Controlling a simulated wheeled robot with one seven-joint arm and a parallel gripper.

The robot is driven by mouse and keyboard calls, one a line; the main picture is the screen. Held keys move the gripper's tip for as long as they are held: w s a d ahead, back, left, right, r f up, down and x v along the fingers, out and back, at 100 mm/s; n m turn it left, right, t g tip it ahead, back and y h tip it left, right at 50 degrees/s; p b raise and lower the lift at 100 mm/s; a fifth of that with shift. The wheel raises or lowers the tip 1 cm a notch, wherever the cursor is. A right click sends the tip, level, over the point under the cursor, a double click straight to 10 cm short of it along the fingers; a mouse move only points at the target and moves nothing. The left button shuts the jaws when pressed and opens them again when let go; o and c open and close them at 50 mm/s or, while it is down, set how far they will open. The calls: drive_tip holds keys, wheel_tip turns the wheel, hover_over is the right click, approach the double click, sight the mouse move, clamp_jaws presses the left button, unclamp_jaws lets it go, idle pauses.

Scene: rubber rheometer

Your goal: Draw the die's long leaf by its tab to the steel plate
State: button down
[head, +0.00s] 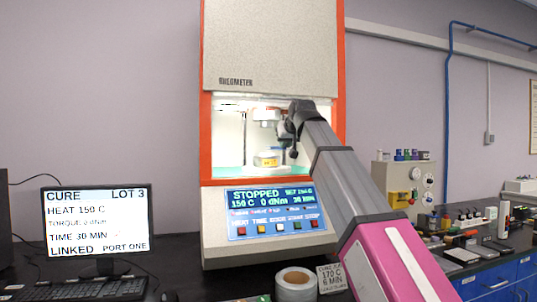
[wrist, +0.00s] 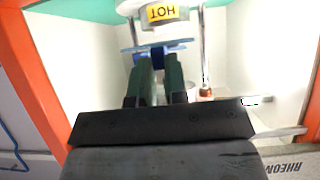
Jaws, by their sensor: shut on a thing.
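My gripper (wrist: 158,66) is inside the rheometer's open chamber, with its two dark green fingers shut on a small dark blue tab (wrist: 158,57). A thin pale blue strip (wrist: 131,50), which looks like the long leaf, runs crosswise at the fingertips. The die block with a yellow HOT label (wrist: 162,13) is just beyond the strip; the label appears upside down in the wrist view. I cannot make out the steel plate for certain.
The chamber has an orange frame (head: 206,130) and pale walls close around my gripper. A metal rod (wrist: 205,60) stands near the fingers. The panel (head: 275,212) reads STOPPED. A tape roll (head: 296,284) and a CURE sign (head: 331,279) stand on the bench in front.

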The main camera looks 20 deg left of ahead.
drive_tip(key=shift+s+d, duration=0.5)
drive_tip(key=shift+s, duration=0.35)
drive_tip(key=shift+s+d, duration=0.55)
drive_tip(key=shift+s, duration=0.3)
drive_tip(key=shift+s+d, duration=0.5)
drive_tip(key=shift+s, duration=0.35)
